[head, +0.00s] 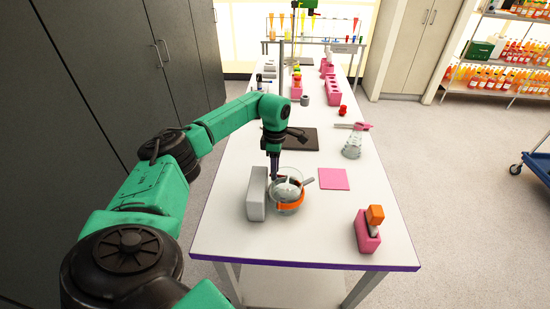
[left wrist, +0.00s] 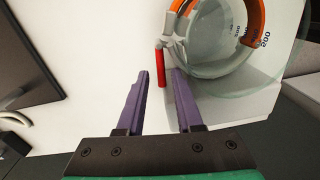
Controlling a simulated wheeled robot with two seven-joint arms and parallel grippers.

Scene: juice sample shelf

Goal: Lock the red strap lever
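The red strap lever (left wrist: 160,68) is a small upright red bar on a light clamp piece beside the round glass vessel (left wrist: 215,55). An orange strap (left wrist: 247,20) goes around the vessel, which also shows on the table in the head view (head: 287,199). My left gripper (left wrist: 160,74) is open, its two purple fingers apart, with the lever's lower end between and just ahead of the fingertips. I cannot tell whether the lever touches either finger. In the head view the left gripper (head: 274,177) points down at the vessel's back left. My right gripper is not in view.
A grey block (head: 257,194) stands close left of the vessel. A pink square (head: 334,179) lies to its right, with a flask (head: 353,145) behind it. A pink holder with an orange-topped item (head: 368,232) stands front right. A dark plate (head: 300,139) lies behind.

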